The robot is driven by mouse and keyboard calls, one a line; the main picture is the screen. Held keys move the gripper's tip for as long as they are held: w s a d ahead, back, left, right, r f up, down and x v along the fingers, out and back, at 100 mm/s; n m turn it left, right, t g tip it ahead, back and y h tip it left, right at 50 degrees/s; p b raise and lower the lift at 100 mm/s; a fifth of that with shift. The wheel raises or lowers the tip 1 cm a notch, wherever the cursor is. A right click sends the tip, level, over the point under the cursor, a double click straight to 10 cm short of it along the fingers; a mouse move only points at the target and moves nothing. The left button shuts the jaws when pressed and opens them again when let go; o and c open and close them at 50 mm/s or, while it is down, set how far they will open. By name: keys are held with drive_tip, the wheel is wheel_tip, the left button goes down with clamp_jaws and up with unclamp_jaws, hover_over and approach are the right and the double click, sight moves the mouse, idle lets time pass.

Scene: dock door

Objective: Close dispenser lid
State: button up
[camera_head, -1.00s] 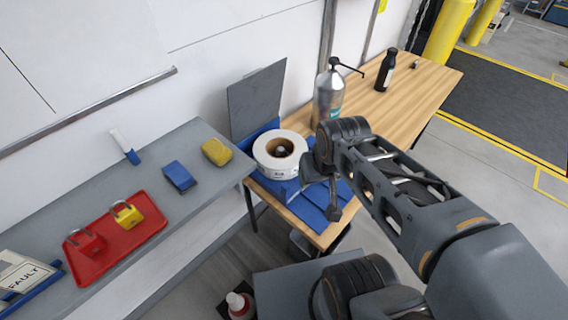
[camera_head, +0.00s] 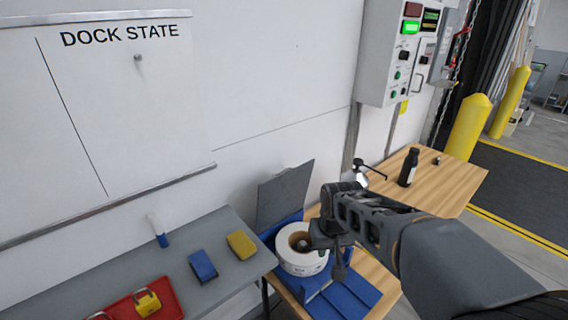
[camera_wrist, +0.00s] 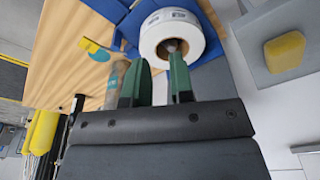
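The dispenser is a blue base (camera_head: 347,300) on the wooden table, with its grey lid (camera_head: 284,194) standing raised at the back against the wall. A white roll (camera_head: 303,262) sits in the base; the roll also shows in the wrist view (camera_wrist: 158,42). My gripper (camera_head: 330,236) is just right of the roll in the head view, partly hiding its edge. In the wrist view my gripper's green fingers (camera_wrist: 160,66) are apart with nothing held between them, and point toward the roll. I cannot tell whether they touch it.
A grey bench (camera_head: 215,286) at left holds a yellow sponge (camera_head: 241,245), a blue block (camera_head: 202,266) and a red tray (camera_head: 124,308) with padlocks. A metal bottle (camera_head: 357,178), partly hidden by my arm, and a black bottle (camera_head: 408,167) stand on the wooden table (camera_head: 452,184).

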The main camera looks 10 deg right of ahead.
drive_tip(key=w+a+r+m+p, duration=0.2)
drive_tip(key=w+r, duration=0.1)
drive_tip(key=w, duration=0.6)
drive_tip(key=w+a+r+m+p, duration=0.2)
drive_tip(key=w+r, duration=0.2)
drive_tip(key=w, duration=0.5)
drive_tip(key=w+a+r+m+p, duration=0.2)
drive_tip(key=w+r+p, duration=0.1)
drive_tip(key=w, duration=0.5)
drive_tip(key=m+y, duration=0.1)
drive_tip(key=m, duration=0.5)
approach(282, 171)
drive_tip(key=f, duration=0.2)
drive_tip(key=w+f+b, duration=0.1)
drive_tip(key=f, duration=0.5)
drive_tip(key=shift+w+a+b, duration=0.25)
drive_tip(key=shift+a+b, duration=0.15)
drive_tip(key=shift+c, duration=0.2)
clamp_jaws()
